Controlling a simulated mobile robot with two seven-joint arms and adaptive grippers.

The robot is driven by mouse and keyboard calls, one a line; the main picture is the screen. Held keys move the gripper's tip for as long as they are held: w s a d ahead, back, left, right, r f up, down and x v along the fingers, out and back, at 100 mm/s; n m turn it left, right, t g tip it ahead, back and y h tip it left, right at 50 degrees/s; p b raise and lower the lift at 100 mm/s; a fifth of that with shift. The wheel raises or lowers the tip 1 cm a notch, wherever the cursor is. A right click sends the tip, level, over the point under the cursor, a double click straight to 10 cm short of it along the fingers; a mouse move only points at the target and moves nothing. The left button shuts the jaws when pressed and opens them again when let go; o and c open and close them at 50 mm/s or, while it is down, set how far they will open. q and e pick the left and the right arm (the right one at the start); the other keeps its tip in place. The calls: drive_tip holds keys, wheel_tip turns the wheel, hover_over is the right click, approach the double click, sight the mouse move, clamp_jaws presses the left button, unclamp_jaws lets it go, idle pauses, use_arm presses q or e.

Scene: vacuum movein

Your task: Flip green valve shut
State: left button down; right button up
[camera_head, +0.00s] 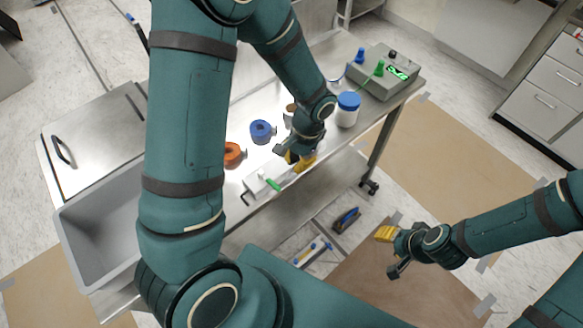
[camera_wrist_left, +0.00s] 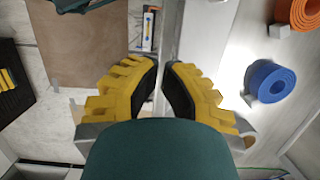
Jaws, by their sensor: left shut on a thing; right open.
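A small green valve handle (camera_head: 273,185) sits on a pale metal fitting (camera_head: 256,189) at the front edge of the steel table. My left gripper (camera_head: 299,163), with yellow fingers, is over that edge, just right of the green handle. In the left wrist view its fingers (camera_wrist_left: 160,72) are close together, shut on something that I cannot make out. The green handle does not show in that view. My right gripper (camera_head: 390,252) is open and empty, off the table at the lower right. A second green part, a knob (camera_head: 379,67), stands on a grey control box (camera_head: 385,82).
The table holds a blue roll (camera_head: 262,131), also in the left wrist view (camera_wrist_left: 273,82), an orange roll (camera_head: 233,153) and a blue-lidded jar (camera_head: 347,110). A grey bin (camera_head: 82,240) is at left. Tools (camera_head: 346,219) lie on the lower shelf.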

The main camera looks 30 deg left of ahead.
use_arm(q)
wheel_tip(320, 180, up, 8)
drive_tip(key=shift+w+d+r+p, duration=0.15)
drive_tip(key=shift+w+p, duration=0.2)
drive_tip(key=shift+w, duration=0.1)
use_arm(e)
drive_tip(key=shift+s+r, duration=0.45)
drive_tip(key=shift+r, duration=0.15)
drive_tip(key=shift+w, duration=0.1)
use_arm(q)
drive_tip(key=s+d+f+n+t+h+b, duration=0.1)
drive_tip(key=s+d+f+n, duration=0.1)
drive_tip(key=f, duration=0.5)
drive_tip(key=s+d+f+n+t+h+b, duration=0.2)
drive_tip(key=s+d+f, duration=0.1)
drive_tip(key=f, duration=0.5)
drive_tip(key=s+d+f+n+t+h+b, duration=0.1)
drive_tip(key=s+d+f+n+h+b, duration=0.1)
drive_tip(key=f, duration=0.5)
drive_tip(key=shift+s+d+f+n+t, duration=0.15)
drive_tip(key=shift+d+f+n+t, duration=0.25)
drive_tip(key=shift+d, duration=0.5)
use_arm(e)
drive_tip(key=f, duration=0.5)
drive_tip(key=shift+s+a+f, duration=0.15)
drive_tip(key=shift+s+f, duration=0.1)
drive_tip(key=shift+s, duration=0.1)
